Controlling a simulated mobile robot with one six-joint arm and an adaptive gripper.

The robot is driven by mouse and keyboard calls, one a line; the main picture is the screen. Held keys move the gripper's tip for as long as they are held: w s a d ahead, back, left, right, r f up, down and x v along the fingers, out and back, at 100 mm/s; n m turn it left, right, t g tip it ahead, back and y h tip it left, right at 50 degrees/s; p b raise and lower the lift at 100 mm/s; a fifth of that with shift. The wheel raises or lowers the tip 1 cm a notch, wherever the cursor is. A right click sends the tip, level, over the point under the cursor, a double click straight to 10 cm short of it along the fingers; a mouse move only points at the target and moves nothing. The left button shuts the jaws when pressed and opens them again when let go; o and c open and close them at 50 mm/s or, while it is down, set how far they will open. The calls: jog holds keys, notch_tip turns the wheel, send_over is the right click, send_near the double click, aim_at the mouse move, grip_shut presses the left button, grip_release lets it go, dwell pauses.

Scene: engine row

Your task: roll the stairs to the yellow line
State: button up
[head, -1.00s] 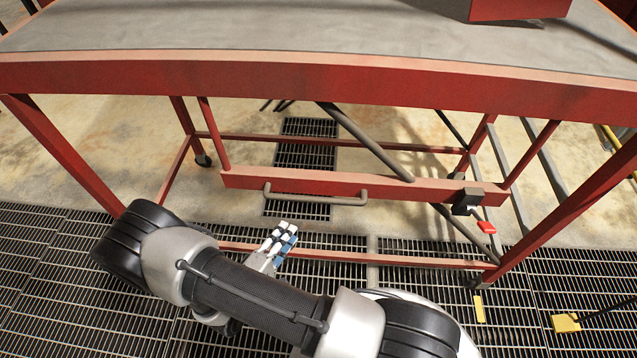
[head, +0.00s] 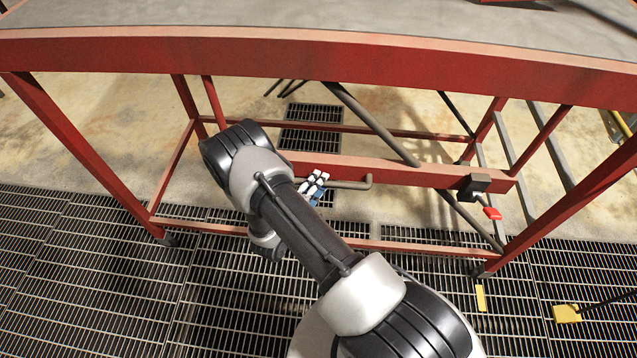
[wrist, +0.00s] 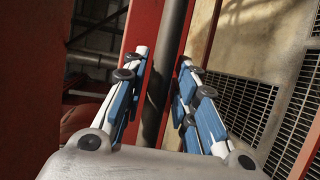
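The stairs (head: 300,48) are a red wheeled frame with a grey top deck, filling the head view. A grey handle (head: 350,185) is fixed to a red crossbar (head: 420,175) low on the near side. My gripper (head: 314,186) is at the left part of this handle, and my arm hides the handle's left end. In the wrist view my gripper (wrist: 163,95) is open, with the grey handle bar (wrist: 176,55) running between its blue-and-white fingers. I cannot tell whether they touch it. A short yellow strip (head: 480,298) lies on the floor grating at the right.
A dark box (head: 475,186) with a red lever (head: 492,213) sits at the crossbar's right end. A caster (head: 168,239) shows under the left leg. A yellow block (head: 566,313) with a dark rod lies at the lower right. The grating (head: 80,290) at the left is clear.

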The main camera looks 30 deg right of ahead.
jog(key=shift+w+d, duration=0.2)
jog(key=shift+d, duration=0.05)
jog(key=shift+c, duration=0.3)
grip_shut()
